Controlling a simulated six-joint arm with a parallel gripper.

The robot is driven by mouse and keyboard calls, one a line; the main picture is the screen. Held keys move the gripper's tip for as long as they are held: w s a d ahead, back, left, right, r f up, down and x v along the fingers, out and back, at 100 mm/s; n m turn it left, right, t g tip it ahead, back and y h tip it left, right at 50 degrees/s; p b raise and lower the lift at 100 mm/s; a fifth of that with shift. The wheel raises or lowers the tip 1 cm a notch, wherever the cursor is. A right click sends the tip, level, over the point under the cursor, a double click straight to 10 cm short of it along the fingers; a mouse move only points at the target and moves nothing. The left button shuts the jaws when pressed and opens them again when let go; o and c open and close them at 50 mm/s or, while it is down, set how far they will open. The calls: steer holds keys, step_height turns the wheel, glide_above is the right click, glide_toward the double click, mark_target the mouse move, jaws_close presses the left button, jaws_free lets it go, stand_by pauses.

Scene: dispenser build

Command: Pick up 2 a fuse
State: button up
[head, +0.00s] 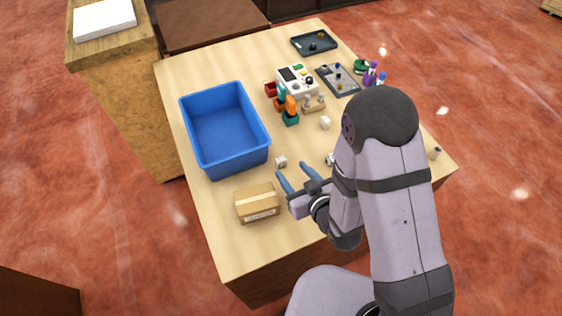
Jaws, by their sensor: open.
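My gripper (293,171) is open, with its two blue-grey fingers spread above the front part of the table. Nothing shows between the fingers. A small whitish block (281,161) lies just beyond the left fingertip. Another small pale piece (330,159) lies to the right, partly hidden by my arm. A white block (325,122) lies farther back, and a small pale piece (435,153) stands near the right table edge. All are too small to tell whether any is a fuse. My arm hides the table's right front part.
A blue bin (207,165) stands on the left, and a cardboard box (257,203) is just left of my gripper. A drill (288,104), a white device (297,82), a grey tray (326,80) and a dark tray (297,43) stand farther back. The table's front left is clear.

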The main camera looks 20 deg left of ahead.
mark_target(282, 160)
steer(key=a+f+b, duration=0.1)
steer(key=b, duration=0.1)
steer(key=shift+w+b, duration=0.3)
steer(key=shift+w, duration=0.1)
steer(key=shift+w+a+b, duration=0.15)
steer(key=shift+b, duration=0.45)
steer(key=shift+r, duration=0.1)
steer(key=shift+b+x, duration=0.85)
steer(key=shift+b, duration=0.3)
steer(key=shift+w+a+p, duration=0.15)
steer(key=shift+p, duration=0.45)
steer(key=shift+p+x, duration=0.55)
steer(key=shift+x, duration=1)
steer(key=c, duration=1.1)
